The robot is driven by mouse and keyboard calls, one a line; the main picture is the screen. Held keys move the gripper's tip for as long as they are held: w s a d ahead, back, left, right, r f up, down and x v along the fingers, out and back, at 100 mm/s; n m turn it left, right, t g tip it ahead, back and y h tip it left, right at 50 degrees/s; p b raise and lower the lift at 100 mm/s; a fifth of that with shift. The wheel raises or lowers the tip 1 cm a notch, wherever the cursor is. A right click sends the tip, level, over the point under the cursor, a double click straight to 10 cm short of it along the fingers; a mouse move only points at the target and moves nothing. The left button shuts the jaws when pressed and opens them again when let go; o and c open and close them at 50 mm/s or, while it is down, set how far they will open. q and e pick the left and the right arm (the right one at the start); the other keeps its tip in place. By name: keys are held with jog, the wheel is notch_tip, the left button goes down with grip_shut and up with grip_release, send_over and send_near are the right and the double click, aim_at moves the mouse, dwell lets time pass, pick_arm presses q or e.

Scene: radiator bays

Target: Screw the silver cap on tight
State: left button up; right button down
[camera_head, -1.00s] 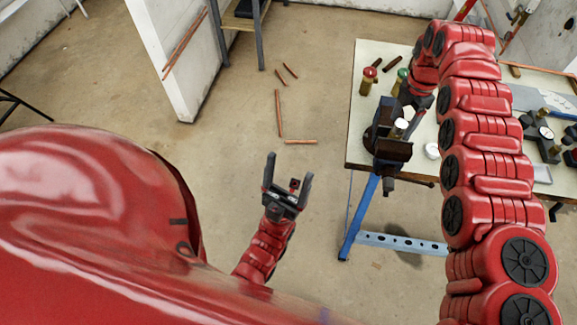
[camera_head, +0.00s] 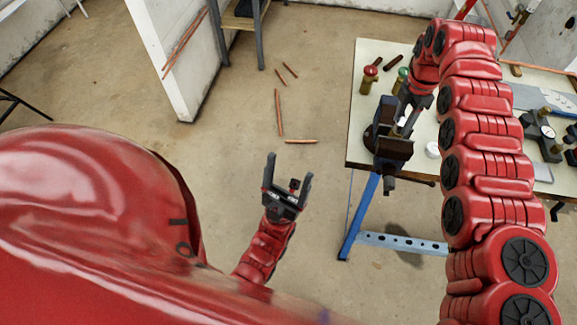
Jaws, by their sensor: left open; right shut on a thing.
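My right gripper (camera_head: 406,121) reaches down over the dark vise (camera_head: 394,148) at the corner of the workbench. It is shut on a small silver-white piece (camera_head: 400,122), which looks like the silver cap, at the top of the vise. The fingers partly cover this piece, and I cannot tell how it sits on what is below. My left gripper (camera_head: 289,166) is open and empty over the floor, left of the bench, fingers pointing up in the picture.
The pale workbench (camera_head: 364,140) has a red-topped brass fitting (camera_head: 369,80), a green-topped one (camera_head: 401,80) and a white round item (camera_head: 433,150). Gauges (camera_head: 547,132) stand at right. Copper pipes (camera_head: 279,112) lie on the floor. The floor between my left gripper and the bench is clear.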

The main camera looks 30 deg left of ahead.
jog(key=m+b, duration=0.1)
jog(key=m, duration=0.1)
jog(key=m+b, duration=0.1)
jog(key=m, duration=0.2)
jog(key=m+b, duration=0.1)
jog(key=m, duration=0.1)
jog(key=shift+f+m+b, duration=0.3)
jog(key=shift+f+b, duration=0.05)
jog(key=m+b, duration=0.1)
jog(key=m, duration=0.3)
jog(key=m+b, duration=0.1)
jog(key=m, duration=0.2)
jog(key=shift+r+m+b, duration=0.1)
jog(key=shift+m+b, duration=0.2)
jog(key=m, duration=0.4)
jog(key=shift+r, duration=0.1)
jog(key=m, duration=0.4)
jog(key=shift+a, duration=0.1)
jog(key=m, duration=0.3)
jog(key=shift+r+m, duration=0.15)
jog(key=shift+m, duration=0.15)
jog(key=m, duration=0.3)
jog(key=shift+p, duration=0.3)
jog(key=c, duration=0.6)
grip_release()
